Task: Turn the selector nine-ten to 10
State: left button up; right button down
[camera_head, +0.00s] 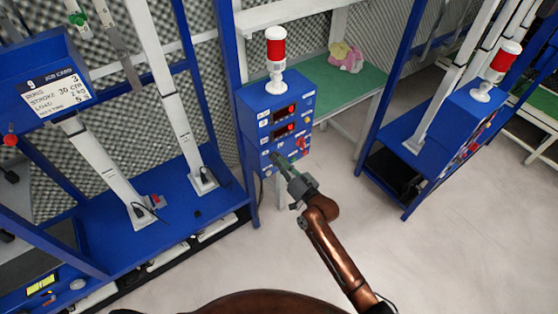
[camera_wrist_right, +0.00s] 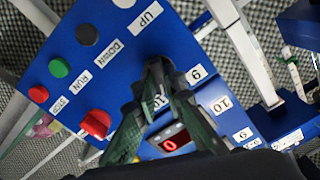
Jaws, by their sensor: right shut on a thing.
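The blue control box (camera_head: 272,118) stands on the rack's right post, with two red displays on its front. My right gripper (camera_head: 280,163) reaches up to the lower left of that front. In the right wrist view its fingers (camera_wrist_right: 157,68) are shut on the selector nine-ten, which they mostly hide; only dark shapes show at the tips. A label 9 (camera_wrist_right: 197,72) lies right of the fingers, and a label 10 (camera_wrist_right: 160,102) shows between them. I cannot tell which way the selector points. My left gripper is not in view.
A red knob (camera_wrist_right: 96,123), a green button (camera_wrist_right: 59,67), a red button (camera_wrist_right: 38,93) and a black button (camera_wrist_right: 87,34) sit close by on the panel. A display (camera_wrist_right: 170,145) reads 0. A red beacon (camera_head: 276,47) tops the box. Open floor (camera_head: 420,260) lies right.

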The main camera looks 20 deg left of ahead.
jog(key=shift+m, duration=0.6)
jog(key=c, duration=2)
grip_release()
jog(key=v, duration=1.2)
